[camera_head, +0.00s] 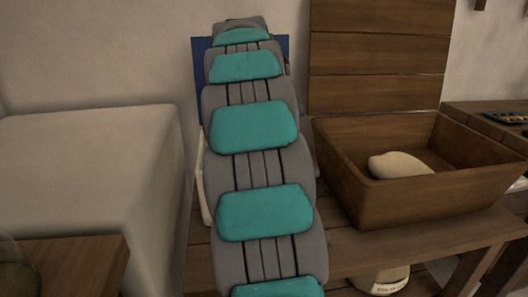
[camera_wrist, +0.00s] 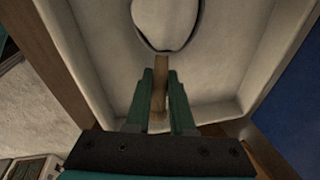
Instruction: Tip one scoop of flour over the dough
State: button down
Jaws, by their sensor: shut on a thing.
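My gripper (camera_wrist: 161,82) is shut on the wooden handle (camera_wrist: 160,90) of a scoop in the wrist view. The scoop's rounded bowl (camera_wrist: 166,20) shows at the top edge, with a dark rim and pale contents that look like flour. It is over or in a pale, straight-sided tray (camera_wrist: 85,65); I cannot tell its height above the bottom. In the head view, my arm hides the gripper, the scoop and most of the tray. The pale dough (camera_head: 398,165) lies in a wooden trough (camera_head: 365,205) to the right of my arm.
The trough stands on a slatted wooden table (camera_head: 350,250). A blue panel (camera_head: 198,65) is behind my arm. A white block (camera_head: 85,165) stands at left, and another wooden surface (camera_head: 75,265) is at front left. A labelled pale jar (camera_head: 385,282) is below the table.

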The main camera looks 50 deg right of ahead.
jog(key=shift+s+d+r+p, duration=0.1)
jog(key=shift+r+p, duration=0.4)
jog(key=shift+r, duration=1)
jog(key=shift+t+y, duration=0.4)
jog(key=shift+t, duration=0.1)
jog(key=shift+s+d+r, duration=0.15)
jog(key=shift+r, duration=1.1)
jog(key=shift+s+d+r, duration=0.1)
jog(key=shift+r, duration=1.15)
jog(key=shift+s+r, duration=0.1)
jog(key=shift+r, duration=0.25)
jog(key=shift+s, duration=0.1)
